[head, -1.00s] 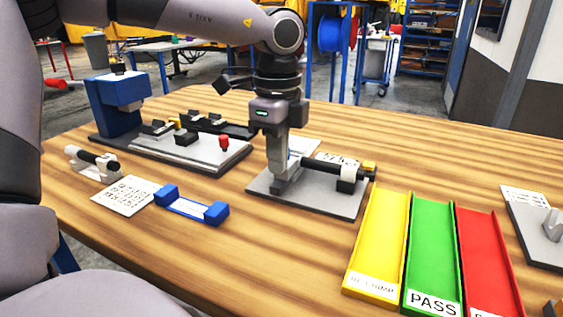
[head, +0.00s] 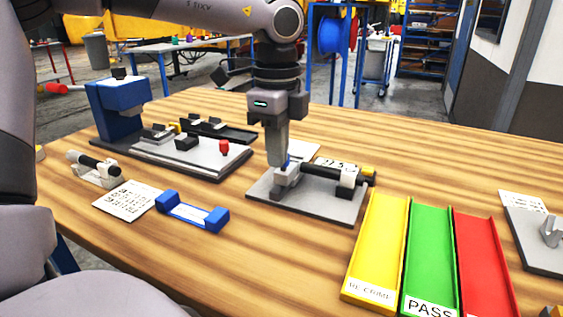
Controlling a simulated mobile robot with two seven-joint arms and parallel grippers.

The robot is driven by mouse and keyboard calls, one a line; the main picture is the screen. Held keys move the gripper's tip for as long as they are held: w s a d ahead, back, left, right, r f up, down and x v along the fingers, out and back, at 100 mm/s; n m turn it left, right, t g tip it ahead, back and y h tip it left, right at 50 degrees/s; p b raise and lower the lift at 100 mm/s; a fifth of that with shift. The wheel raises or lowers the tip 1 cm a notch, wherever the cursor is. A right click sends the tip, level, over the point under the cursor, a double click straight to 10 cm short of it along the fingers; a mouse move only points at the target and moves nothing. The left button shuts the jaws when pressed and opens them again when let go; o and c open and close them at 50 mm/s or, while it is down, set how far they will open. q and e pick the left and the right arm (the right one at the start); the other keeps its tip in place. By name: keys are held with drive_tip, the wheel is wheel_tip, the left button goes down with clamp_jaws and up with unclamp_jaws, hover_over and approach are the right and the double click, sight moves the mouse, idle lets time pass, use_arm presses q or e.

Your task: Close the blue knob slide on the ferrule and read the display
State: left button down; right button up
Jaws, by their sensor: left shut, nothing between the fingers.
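The measuring fixture is a grey plate (head: 310,205) on the wooden table, with a black cylindrical body (head: 322,171) lying across it and a yellow piece (head: 369,173) at its right end. A small blue bit (head: 289,160), perhaps the blue knob, shows just beside my fingertips. My left gripper (head: 278,162) points down, shut and empty, at the top of that block; I cannot tell whether it touches. The ferrule is not distinguishable. My right gripper is out of view.
Yellow (head: 378,245), green (head: 431,255) and red (head: 483,260) trays lie at the front right. A blue cradle (head: 192,211), a printed card (head: 127,201) and a blue press (head: 118,103) are on the left.

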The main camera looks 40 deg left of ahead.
use_arm(q)
drive_tip(key=shift+r+p, duration=1.35)
drive_tip(key=shift+r, duration=0.95)
